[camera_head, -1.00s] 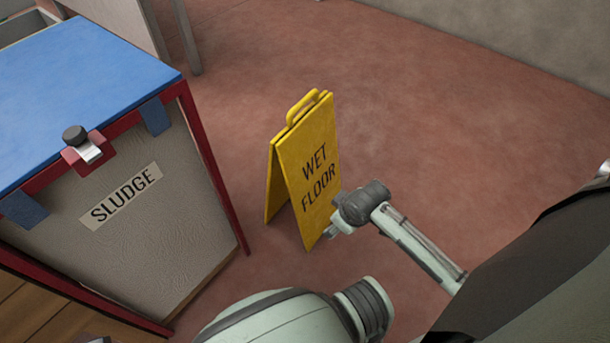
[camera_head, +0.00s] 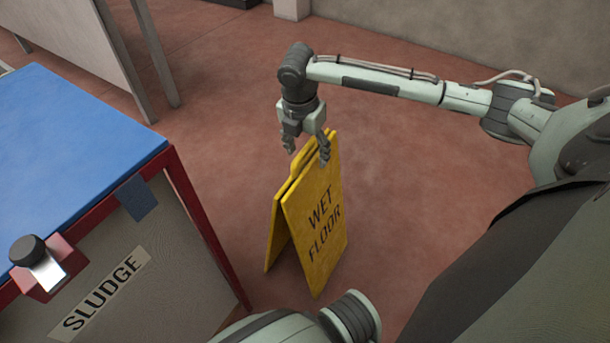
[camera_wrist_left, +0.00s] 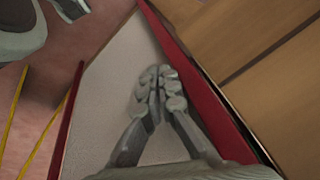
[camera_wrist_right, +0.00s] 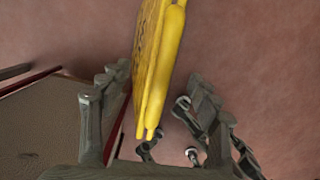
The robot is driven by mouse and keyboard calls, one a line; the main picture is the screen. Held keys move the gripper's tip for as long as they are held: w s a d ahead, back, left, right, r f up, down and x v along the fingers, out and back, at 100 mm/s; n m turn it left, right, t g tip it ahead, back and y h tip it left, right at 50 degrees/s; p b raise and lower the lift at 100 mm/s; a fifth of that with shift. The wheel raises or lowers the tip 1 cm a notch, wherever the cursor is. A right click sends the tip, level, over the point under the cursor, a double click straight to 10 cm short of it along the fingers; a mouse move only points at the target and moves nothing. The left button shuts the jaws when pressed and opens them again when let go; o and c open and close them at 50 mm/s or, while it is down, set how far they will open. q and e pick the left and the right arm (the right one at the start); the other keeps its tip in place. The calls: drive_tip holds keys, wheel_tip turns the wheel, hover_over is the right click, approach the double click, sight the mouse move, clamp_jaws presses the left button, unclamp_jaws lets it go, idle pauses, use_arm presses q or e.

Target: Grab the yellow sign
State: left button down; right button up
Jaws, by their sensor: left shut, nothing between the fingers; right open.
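The yellow sign (camera_head: 318,218), lettered WET FLOOR, stands upright as an A-frame on the red floor, its carrying handle at the top. My right gripper (camera_head: 306,158) is open, pointing down at the sign's top edge and handle. In the right wrist view the sign (camera_wrist_right: 158,62) shows edge-on between the spread fingers of the gripper (camera_wrist_right: 165,110), nearer the left finger; I cannot tell whether they touch. My left gripper (camera_wrist_left: 158,75) shows in the left wrist view, shut and empty, over a pale panel. It is out of the head view.
Floor right of the sign is clear.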

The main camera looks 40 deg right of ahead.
sight(308, 165)
drive_tip(key=f, duration=0.5)
drive_tip(key=shift+w+d+f+b, duration=0.15)
drive_tip(key=shift+d+f+b, duration=0.05)
drive_tip(key=shift+d+b, duration=0.2)
drive_tip(key=shift+f, duration=0.3)
drive_tip(key=shift+c, duration=0.9)
drive_tip(key=c, duration=1.2)
use_arm(q)
drive_tip(key=shift+v, duration=1.1)
use_arm(e)
clamp_jaws()
use_arm(q)
drive_tip(key=shift+a, duration=0.2)
use_arm(e)
drive_tip(key=shift+w+r, duration=0.1)
drive_tip(key=shift+r, duration=0.05)
